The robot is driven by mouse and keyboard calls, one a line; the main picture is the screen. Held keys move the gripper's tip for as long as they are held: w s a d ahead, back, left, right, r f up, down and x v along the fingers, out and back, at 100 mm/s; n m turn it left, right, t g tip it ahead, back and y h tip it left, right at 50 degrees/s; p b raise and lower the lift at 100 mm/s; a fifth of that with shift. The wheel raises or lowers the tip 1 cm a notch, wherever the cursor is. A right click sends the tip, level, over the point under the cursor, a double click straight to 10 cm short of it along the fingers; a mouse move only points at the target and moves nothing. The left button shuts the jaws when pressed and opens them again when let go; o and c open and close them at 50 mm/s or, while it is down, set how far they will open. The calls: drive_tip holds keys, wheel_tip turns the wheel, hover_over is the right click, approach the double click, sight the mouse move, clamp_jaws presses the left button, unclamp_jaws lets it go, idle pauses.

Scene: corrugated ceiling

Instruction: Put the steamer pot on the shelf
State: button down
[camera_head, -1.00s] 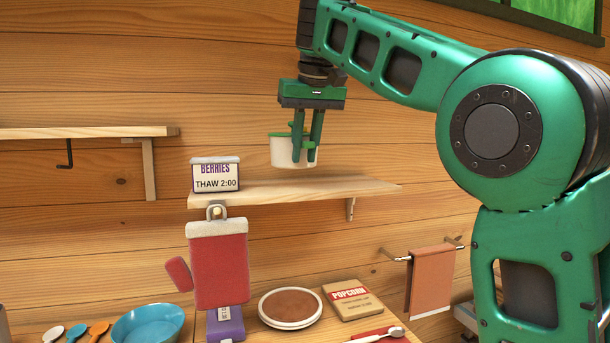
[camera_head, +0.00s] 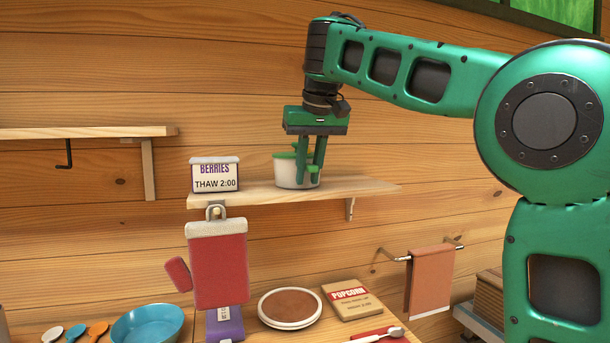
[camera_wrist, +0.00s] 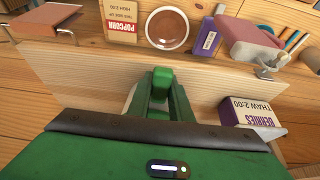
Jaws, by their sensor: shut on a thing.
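The steamer pot (camera_head: 286,172) is white with green handles and a green rim. It is upright at the surface of the wooden shelf (camera_head: 360,189), right of the berries box; I cannot tell whether it bears fully on the board. My gripper (camera_head: 308,174) points down from above and is shut on the pot at its near right side. In the wrist view my gripper's fingers (camera_wrist: 163,88) meet around a green part, and the shelf (camera_wrist: 85,75) lies beneath. Most of the pot is hidden there by my gripper.
A berries box (camera_head: 215,175) stands on the shelf's left end; it also shows in the wrist view (camera_wrist: 250,113). A red oven mitt (camera_head: 218,265) hangs from the shelf's front. The shelf's right part is clear. A popcorn box (camera_head: 352,300) and a plate (camera_head: 290,308) lie below.

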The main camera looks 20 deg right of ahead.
drive_tip(key=c, duration=1.6)
unclamp_jaws()
drive_tip(key=shift+f, duration=0.1)
drive_tip(key=shift+v, duration=6.2)
drive_tip(key=shift+w, duration=0.15)
